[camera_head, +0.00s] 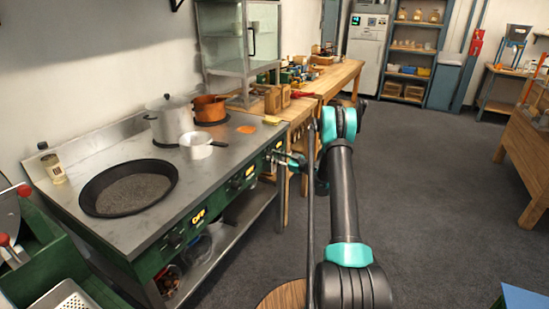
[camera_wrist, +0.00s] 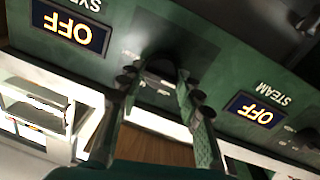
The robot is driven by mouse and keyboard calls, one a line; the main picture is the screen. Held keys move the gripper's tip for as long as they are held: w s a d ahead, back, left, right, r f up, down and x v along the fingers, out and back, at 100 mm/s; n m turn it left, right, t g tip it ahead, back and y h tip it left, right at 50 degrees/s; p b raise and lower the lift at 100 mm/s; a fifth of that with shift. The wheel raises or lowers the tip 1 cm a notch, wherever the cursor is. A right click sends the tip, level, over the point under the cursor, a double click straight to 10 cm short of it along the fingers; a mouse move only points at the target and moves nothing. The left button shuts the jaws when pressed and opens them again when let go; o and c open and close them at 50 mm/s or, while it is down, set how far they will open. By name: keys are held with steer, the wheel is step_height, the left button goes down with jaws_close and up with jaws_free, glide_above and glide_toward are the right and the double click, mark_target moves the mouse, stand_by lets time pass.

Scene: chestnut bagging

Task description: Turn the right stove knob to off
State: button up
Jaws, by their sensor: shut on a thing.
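The stove (camera_head: 130,215) stands at left in the head view, with a green front panel. My gripper (camera_head: 283,160) is at the far right end of that panel. In the wrist view its two fingers (camera_wrist: 158,82) are on either side of a dark knob (camera_wrist: 160,66) and shut on it; the fingers partly hide it. Upside down in that view, a display at left (camera_wrist: 67,27) reads OFF, and a display at right (camera_wrist: 253,109), beside the word STEAM, also reads OFF. The knob's pointer cannot be made out.
A black pan (camera_head: 128,188), a lidded steel pot (camera_head: 171,118), a copper pot (camera_head: 209,108) and a white saucepan (camera_head: 197,145) stand on the stove top. A wooden bench (camera_head: 330,80) lies beyond.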

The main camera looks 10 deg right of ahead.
steer(key=shift+s+f, duration=0.1)
steer(key=o, duration=1.1)
steer(key=shift+o, duration=0.2)
steer(key=v, duration=1.2)
